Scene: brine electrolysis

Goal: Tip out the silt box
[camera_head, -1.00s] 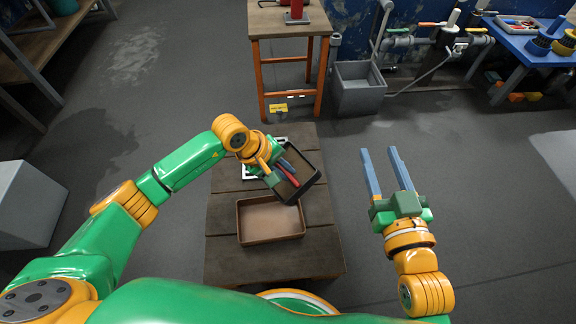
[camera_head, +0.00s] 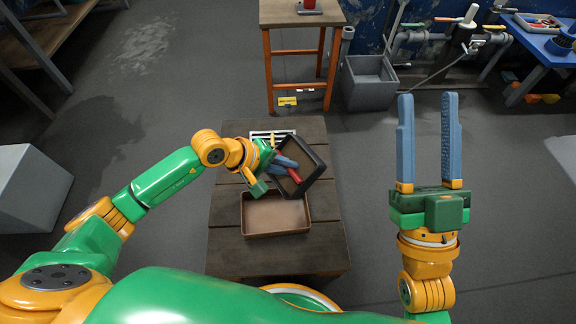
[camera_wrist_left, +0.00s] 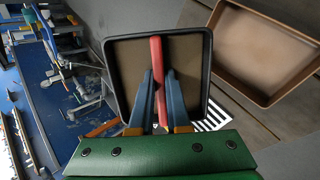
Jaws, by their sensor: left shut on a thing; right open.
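The silt box (camera_head: 318,158) is a dark, square, shallow box with a brown inner face and a red bar across it. My left gripper (camera_head: 290,166) is shut on the red bar and holds the box, tilted, above the back right of a brown tray (camera_head: 275,234). In the left wrist view the blue fingers pinch the red bar (camera_wrist_left: 156,52) and the box rim (camera_wrist_left: 112,70) surrounds them. I cannot tell whether the brown inside is silt or bare floor. The tray lies on a wooden table. My right gripper (camera_head: 428,110) is open and empty, well right of the table.
The low wooden table (camera_head: 225,245) has free boards around the tray. A white slotted piece (camera_head: 262,135) lies at its back edge. An orange-legged stand (camera_head: 270,70) and a grey bin (camera_head: 368,88) stand beyond. A grey block (camera_head: 30,190) is at left.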

